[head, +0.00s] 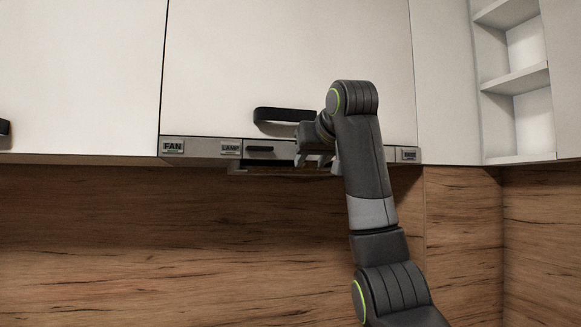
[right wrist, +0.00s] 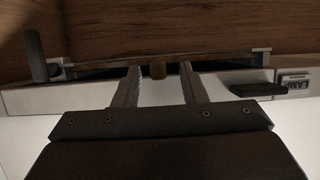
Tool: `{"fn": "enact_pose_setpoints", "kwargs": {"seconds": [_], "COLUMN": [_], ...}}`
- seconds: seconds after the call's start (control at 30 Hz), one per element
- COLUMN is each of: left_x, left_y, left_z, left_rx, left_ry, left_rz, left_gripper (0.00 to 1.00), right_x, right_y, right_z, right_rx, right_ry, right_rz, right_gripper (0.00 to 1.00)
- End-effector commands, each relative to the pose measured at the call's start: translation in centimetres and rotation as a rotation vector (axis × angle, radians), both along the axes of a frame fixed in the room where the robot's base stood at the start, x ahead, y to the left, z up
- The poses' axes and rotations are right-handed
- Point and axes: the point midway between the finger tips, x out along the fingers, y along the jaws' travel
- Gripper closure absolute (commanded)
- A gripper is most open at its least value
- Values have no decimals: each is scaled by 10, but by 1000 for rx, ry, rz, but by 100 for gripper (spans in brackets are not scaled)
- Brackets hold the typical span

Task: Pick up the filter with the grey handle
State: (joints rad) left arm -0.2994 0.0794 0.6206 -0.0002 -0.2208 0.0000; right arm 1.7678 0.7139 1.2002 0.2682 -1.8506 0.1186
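A filter panel with a thin pale edge (head: 240,170) shows below the hood's front strip in the head view. The right wrist view, where the LAMP label is upside down, shows its pale rim (right wrist: 225,56). A small brownish knob (right wrist: 158,68) sits at the rim; I cannot tell if it is the grey handle. A dark grey cylinder (right wrist: 36,53) stands out at the left there. My right gripper (head: 313,162) is at the hood strip. In the wrist view its fingers (right wrist: 160,80) are apart, either side of the knob, with gaps visible. My left gripper is out of view.
The hood strip carries a FAN label (head: 173,147), a LAMP label (head: 230,148) and a dark slider (head: 259,149). A black cabinet handle (head: 283,114) juts out just above my right gripper. The oak splashback (head: 150,240) below is clear. Open shelves (head: 515,80) are at the right.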

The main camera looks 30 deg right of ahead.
Motion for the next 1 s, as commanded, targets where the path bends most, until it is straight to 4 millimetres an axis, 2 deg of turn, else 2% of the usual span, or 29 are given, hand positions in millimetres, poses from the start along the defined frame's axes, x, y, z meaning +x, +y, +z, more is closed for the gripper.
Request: {"fn": "enact_pose_setpoints", "kwargs": {"seconds": [0.23,0.53,1.0], "left_x": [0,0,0], "left_y": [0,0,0], "left_z": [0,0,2], "left_rx": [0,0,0], "left_ry": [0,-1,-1], "left_rz": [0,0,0], "left_gripper": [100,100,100], "right_x": [2,2,3], "right_y": [0,0,-1], "right_z": [-1,-1,1], "right_rx": [0,0,-1], "right_ry": [-2,-2,-3], "right_rz": [1,0,0], "right_gripper": [62,100,100]}}
